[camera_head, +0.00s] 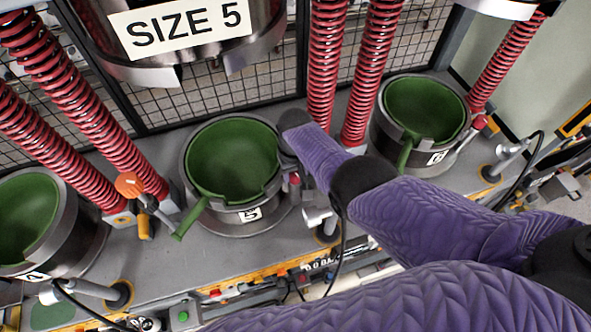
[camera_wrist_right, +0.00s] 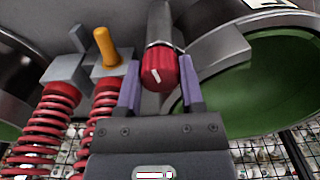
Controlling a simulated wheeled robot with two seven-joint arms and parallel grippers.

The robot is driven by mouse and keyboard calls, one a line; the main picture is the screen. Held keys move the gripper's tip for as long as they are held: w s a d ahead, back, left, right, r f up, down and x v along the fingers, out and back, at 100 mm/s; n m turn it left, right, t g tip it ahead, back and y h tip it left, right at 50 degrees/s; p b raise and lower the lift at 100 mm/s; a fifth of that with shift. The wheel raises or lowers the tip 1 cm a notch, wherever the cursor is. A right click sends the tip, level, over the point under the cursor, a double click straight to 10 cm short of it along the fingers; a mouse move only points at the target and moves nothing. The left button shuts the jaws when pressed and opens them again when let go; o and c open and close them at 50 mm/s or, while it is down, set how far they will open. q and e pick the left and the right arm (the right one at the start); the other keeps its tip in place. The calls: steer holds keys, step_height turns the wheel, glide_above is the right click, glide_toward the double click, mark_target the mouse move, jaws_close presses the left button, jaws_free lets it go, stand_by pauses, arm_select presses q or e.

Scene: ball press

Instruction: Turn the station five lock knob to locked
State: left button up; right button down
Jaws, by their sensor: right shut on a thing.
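Station five is the cup with the green lining (camera_head: 228,160) and a white "5" label (camera_head: 250,214), in the middle of the head view. Its red lock knob (camera_head: 294,180) is at the cup's right side, partly hidden by my right gripper (camera_head: 288,160). In the right wrist view the red knob (camera_wrist_right: 158,72) faces the camera, with a slanted white mark on its face. My right gripper (camera_wrist_right: 160,88) has one purple finger on each side of it and is shut on it. My left gripper is not in view.
Other green-lined cups stand at left (camera_head: 30,215) and right (camera_head: 425,108). Red springs (camera_head: 323,60) rise behind. The "SIZE 5" press head (camera_head: 185,35) hangs above station five. An orange knob (camera_head: 128,185) is left of it; an orange peg (camera_wrist_right: 105,46) shows in the wrist view.

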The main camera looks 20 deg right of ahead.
steer(key=shift+m, duration=1.6)
steer(key=shift+c, duration=2.3)
jaws_free()
steer(key=shift+o, duration=1.2)
